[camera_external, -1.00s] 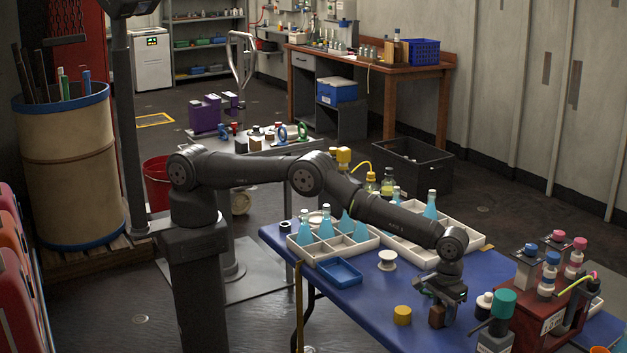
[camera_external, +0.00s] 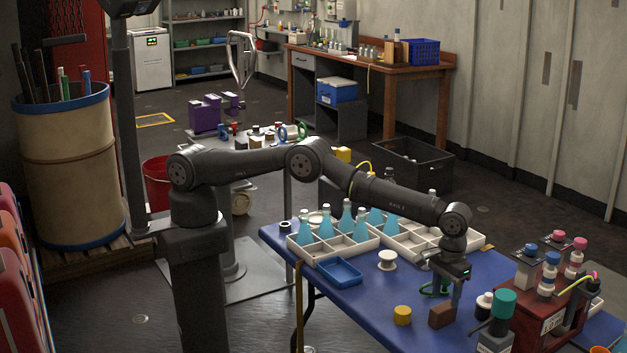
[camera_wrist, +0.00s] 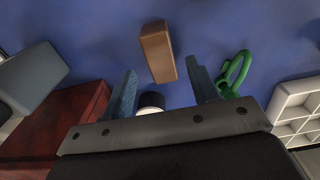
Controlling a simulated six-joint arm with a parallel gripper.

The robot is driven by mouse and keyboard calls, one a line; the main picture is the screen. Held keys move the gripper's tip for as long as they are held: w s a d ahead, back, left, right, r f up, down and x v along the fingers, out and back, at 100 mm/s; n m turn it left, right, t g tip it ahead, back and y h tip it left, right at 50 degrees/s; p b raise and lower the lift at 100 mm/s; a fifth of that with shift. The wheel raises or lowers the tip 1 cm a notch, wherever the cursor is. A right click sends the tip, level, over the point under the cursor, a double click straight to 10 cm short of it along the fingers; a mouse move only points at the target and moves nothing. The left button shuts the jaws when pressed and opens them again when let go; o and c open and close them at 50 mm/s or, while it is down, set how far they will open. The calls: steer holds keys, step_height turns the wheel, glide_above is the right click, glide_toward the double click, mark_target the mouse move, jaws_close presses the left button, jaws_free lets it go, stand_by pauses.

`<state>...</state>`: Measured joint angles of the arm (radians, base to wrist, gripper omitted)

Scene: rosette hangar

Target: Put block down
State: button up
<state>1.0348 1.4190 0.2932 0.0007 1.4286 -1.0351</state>
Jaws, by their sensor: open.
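The brown block (camera_external: 441,314) rests on the blue table, near its front edge. It also shows in the wrist view (camera_wrist: 158,52), lying beyond my fingertips and roughly between their lines. My gripper (camera_external: 448,288) is above and slightly behind the block in the external view, and its lower end overlaps the block there. In the wrist view the two blue fingers of my gripper (camera_wrist: 160,85) are spread apart with nothing held between them.
A green clamp-like ring (camera_wrist: 235,72) lies right of my fingers. A yellow cylinder (camera_external: 402,315), white spool (camera_external: 387,260) and blue tray (camera_external: 339,271) stand left of the block. A dark red rack (camera_external: 532,301) with bottles is at right. White divided trays (camera_external: 352,247) hold bottles.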

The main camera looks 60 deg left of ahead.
mark_target(444, 306)
step_height(444, 306, up, 6)
steer(key=shift+f, duration=0.25)
step_height(444, 306, down, 13)
steer(key=shift+r, duration=0.2)
step_height(444, 306, up, 3)
steer(key=shift+f, duration=0.1)
steer(key=shift+r, duration=0.8)
